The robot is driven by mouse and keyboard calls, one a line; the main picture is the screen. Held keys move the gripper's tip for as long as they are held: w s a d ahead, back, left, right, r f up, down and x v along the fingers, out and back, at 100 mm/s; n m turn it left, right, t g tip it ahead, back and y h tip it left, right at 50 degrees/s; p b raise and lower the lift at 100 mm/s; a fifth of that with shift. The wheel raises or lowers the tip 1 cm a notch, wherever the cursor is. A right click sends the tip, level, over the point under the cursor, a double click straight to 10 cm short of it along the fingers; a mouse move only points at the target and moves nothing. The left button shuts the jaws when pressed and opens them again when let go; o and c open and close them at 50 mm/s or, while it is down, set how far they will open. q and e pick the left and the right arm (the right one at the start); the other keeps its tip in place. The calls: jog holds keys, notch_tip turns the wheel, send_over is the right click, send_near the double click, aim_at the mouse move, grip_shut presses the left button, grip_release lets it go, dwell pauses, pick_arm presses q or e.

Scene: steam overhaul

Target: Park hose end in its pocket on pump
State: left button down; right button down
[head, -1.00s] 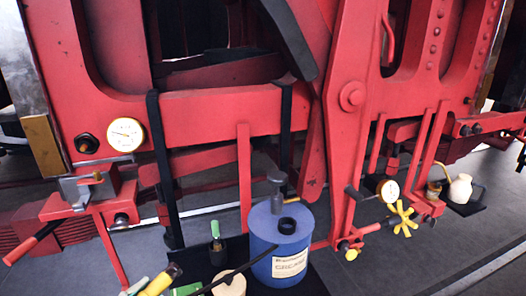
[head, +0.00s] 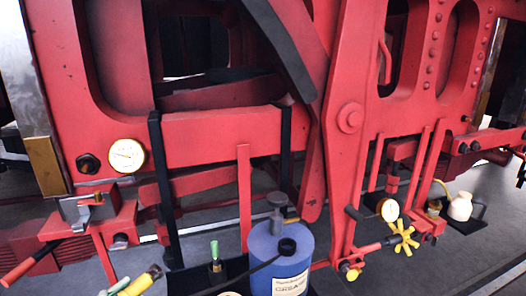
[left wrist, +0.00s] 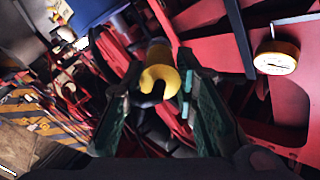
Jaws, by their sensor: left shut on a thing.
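The yellow hose end (head: 142,283) with a dark tip is at the lower left, apart from the pump. In the left wrist view the yellow piece (left wrist: 159,72) lies between the green fingers of my left gripper (left wrist: 155,92), which is shut on it. Only a bit of this gripper (head: 118,286) shows in the head view. My right gripper is not in view.
A green-handled tool (head: 214,250) stands upright left of the pump. Red locomotive framework with a gauge (head: 127,155) rises behind. A yellow handwheel (head: 403,238) and a white can (head: 460,206) are to the right; grey floor is open at lower right.

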pick_arm(q)
jog(key=shift+w+a+r+b, duration=1.55)
jog(key=shift+w+a+r, duration=1.05)
jog(key=shift+a, duration=1.3)
jog(key=shift+w+a+r+b, duration=1.55)
jog(key=shift+w+a+r, duration=1)
jog(key=shift+a, duration=1.35)
jog(key=shift+w+a+r+b, duration=1.55)
jog(key=shift+w+a+r, duration=0.5)
jog(key=shift+w+a, duration=1.45)
jog(key=shift+s+a, duration=0.45)
